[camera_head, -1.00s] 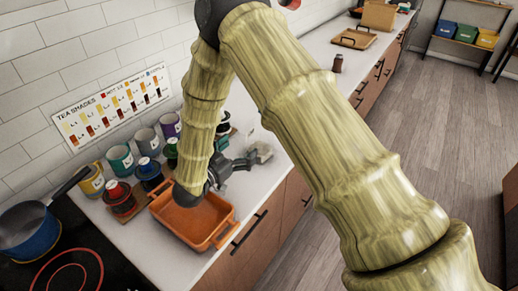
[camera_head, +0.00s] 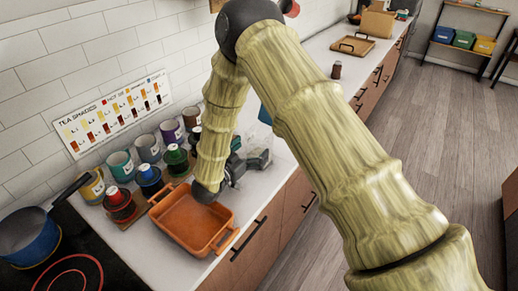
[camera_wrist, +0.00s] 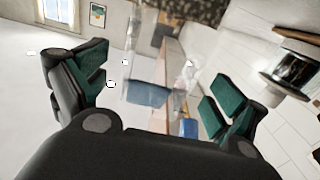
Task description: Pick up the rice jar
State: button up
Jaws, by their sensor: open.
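My gripper (camera_head: 252,160) is low over the counter, just right of the orange baking dish and partly hidden by my arm. In the wrist view my gripper (camera_wrist: 158,88) has its two green-padded fingers wide apart, with nothing clamped. A clear jar-like container with a blue end (camera_wrist: 148,94) shows between the fingers, blurred and tilted in that view. It may be the rice jar, but I cannot read a label. In the head view a bluish clear thing (camera_head: 265,115) shows just beyond my gripper, mostly hidden by my arm.
An orange baking dish (camera_head: 192,222) sits left of my gripper. Several canisters and lidded jars, including a red-lidded jar (camera_head: 119,203), line the wall. A blue pan (camera_head: 30,238) is on the stove. A dark jar (camera_wrist: 296,72) is at the wrist view's right.

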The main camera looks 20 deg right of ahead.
jog(key=p+x, duration=0.1)
jog(key=x, duration=0.2)
jog(key=shift+w+d+r, duration=0.1)
jog(key=shift+w+d, duration=0.05)
jog(key=shift+d, duration=0.15)
jog(key=shift+w+d+p, duration=0.3)
jog(key=shift+d, duration=0.05)
jog(key=c, duration=1.6)
